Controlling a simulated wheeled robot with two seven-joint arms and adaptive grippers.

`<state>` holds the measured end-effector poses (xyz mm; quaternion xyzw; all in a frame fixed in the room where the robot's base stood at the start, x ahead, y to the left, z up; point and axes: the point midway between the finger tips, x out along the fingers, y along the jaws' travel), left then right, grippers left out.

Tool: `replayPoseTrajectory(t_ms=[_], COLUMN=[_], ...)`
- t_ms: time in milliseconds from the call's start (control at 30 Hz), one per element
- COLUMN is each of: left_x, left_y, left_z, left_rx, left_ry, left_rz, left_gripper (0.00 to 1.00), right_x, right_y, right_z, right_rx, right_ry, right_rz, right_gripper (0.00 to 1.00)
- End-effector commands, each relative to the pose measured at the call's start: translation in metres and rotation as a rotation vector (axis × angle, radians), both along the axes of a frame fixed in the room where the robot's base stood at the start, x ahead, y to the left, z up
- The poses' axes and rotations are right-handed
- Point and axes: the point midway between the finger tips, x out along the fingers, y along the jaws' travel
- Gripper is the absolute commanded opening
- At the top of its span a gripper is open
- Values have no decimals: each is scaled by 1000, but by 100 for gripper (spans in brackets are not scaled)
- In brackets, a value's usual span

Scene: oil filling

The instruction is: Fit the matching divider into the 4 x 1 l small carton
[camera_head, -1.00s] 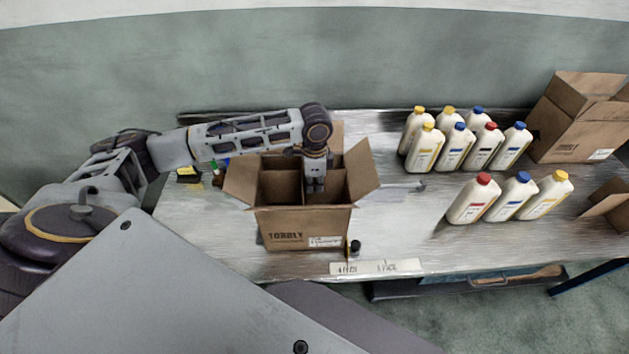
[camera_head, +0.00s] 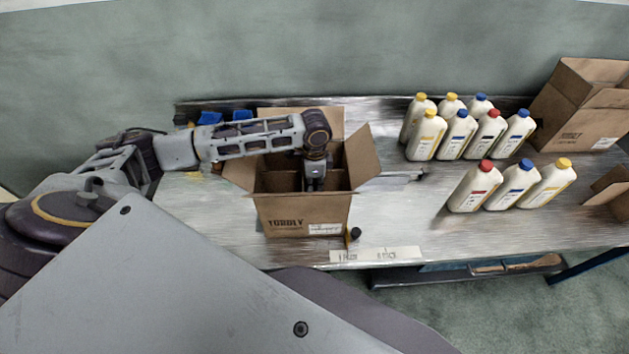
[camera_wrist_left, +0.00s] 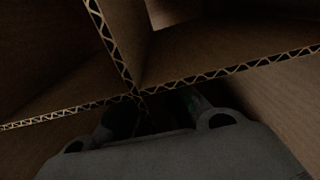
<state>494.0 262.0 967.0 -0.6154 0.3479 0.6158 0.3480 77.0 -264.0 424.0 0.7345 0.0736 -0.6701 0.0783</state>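The open brown carton (camera_head: 285,218) stands upright on the bench, its flaps spread outward. A brown cardboard divider (camera_head: 284,180) sits inside, splitting it into cells. In the left wrist view, the divider's corrugated top edges (camera_wrist_left: 225,75) cross just ahead of the fingers. My left gripper (camera_head: 315,182) points down into the carton at the divider. Its two fingers (camera_wrist_left: 155,115) lie on either side of the divider near the crossing; the dark gap hides whether they press on it. The divider's lower edge is hidden. My right gripper is not in view.
Several white bottles (camera_head: 460,135) with coloured caps stand in rows right of the carton. Another open carton (camera_head: 580,115) is at the far right, with part of a third (camera_head: 608,192) below it. A small black-capped item (camera_head: 354,235) stands by the carton's front right corner.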

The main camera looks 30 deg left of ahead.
Motion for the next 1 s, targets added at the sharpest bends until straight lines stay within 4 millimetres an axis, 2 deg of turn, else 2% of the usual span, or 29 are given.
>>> replayPoseTrajectory(t_ms=[333,800,1000], left_x=[0,0,0], left_y=[0,0,0], left_z=[-18,-21,-21], left_rx=[1,0,0], left_ry=[1,0,0], left_rz=[0,0,0], left_gripper=[0,0,27], right_x=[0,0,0], right_y=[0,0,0], right_z=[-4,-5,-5], right_rx=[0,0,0], right_ry=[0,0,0], right_rz=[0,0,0], right_gripper=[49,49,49])
